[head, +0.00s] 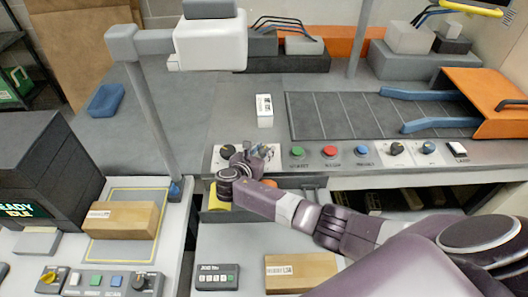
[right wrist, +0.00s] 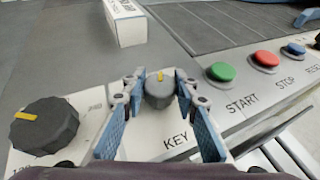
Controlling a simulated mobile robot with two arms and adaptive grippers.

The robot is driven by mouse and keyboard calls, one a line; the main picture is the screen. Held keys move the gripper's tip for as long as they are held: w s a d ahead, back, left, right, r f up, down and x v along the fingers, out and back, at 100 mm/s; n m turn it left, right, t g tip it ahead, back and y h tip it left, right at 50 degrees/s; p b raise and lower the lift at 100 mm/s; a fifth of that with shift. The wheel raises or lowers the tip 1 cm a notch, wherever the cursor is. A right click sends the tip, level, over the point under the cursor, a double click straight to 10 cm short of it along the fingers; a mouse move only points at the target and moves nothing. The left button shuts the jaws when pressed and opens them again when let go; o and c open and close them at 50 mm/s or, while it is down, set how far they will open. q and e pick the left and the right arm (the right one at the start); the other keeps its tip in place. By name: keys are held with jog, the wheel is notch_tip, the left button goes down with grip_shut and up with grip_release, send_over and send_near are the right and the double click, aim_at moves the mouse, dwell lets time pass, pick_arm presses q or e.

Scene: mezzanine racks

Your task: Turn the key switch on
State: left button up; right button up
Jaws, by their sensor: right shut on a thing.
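The key switch (right wrist: 160,90) is a round grey knob with a yellow mark, on a light panel above the printed word KEY. In the right wrist view its yellow mark points towards the top of the picture. My right gripper (right wrist: 160,86) is shut on the knob, with one blue-padded finger on each side of it. In the head view my right gripper (head: 258,155) covers most of the knob at the panel's left part. My left gripper is not in view.
A larger dark dial (right wrist: 45,125) with a yellow mark sits left of the key switch. Green START (right wrist: 221,72), red STOP (right wrist: 266,59) and blue RESET (right wrist: 295,49) buttons lie to the right. A small white box (head: 264,110) stands behind the panel.

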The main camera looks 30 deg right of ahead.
jog(key=m+g+h+b, duration=0.1)
jog(key=m+g+b, duration=0.1)
jog(key=b, duration=0.1)
jog(key=shift+f+m+g+h, duration=0.25)
jog(key=shift+m+g+h, duration=0.15)
jog(key=shift+r+m+g+h+b, duration=0.2)
jog(key=shift+m+g+h+b, duration=0.1)
jog(key=shift+m+g+b, duration=0.5)
jog(key=o, duration=1.2)
jog(key=shift+d, duration=0.1)
jog(key=shift+a+r, duration=0.1)
jog(key=shift+a, duration=0.1)
jog(key=v, duration=1.1)
jog(key=shift+s+a, duration=0.2)
jog(key=shift+a, duration=0.05)
